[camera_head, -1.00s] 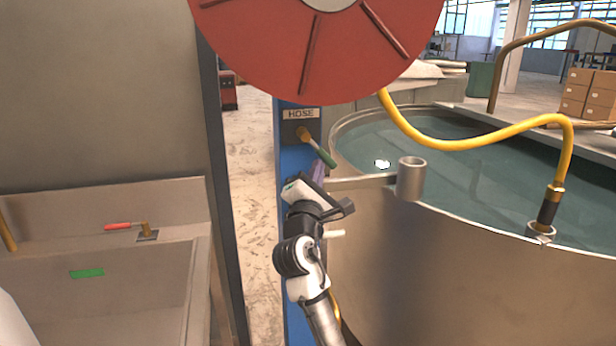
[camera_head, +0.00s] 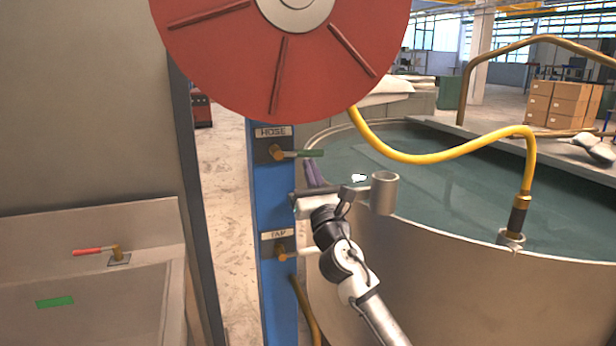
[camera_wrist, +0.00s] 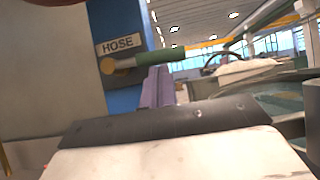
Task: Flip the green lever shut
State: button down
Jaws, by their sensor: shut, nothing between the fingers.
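The green lever (camera_head: 302,153) sits on the blue post under the HOSE label and points to the right, about level. It also shows in the wrist view (camera_wrist: 160,57), joined to a brass valve body. My gripper (camera_head: 312,173) is just below the lever's handle, its purple fingers pointing up. In the wrist view the closed fingertips (camera_wrist: 157,72) reach the underside of the green handle. I cannot tell whether they touch it. The fingers hold nothing.
A second valve (camera_head: 282,252) under the TAP label is lower on the blue post (camera_head: 267,200). A red hose reel (camera_head: 285,60) hangs above. The water-filled steel tank (camera_head: 450,235) with a short pipe cup (camera_head: 384,192) stands right. A sink (camera_head: 90,270) is left.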

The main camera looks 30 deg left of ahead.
jog(key=shift+d+r+n+g, duration=0.1)
jog(key=shift+r+n+g, duration=0.2)
jog(key=shift+n, duration=0.3)
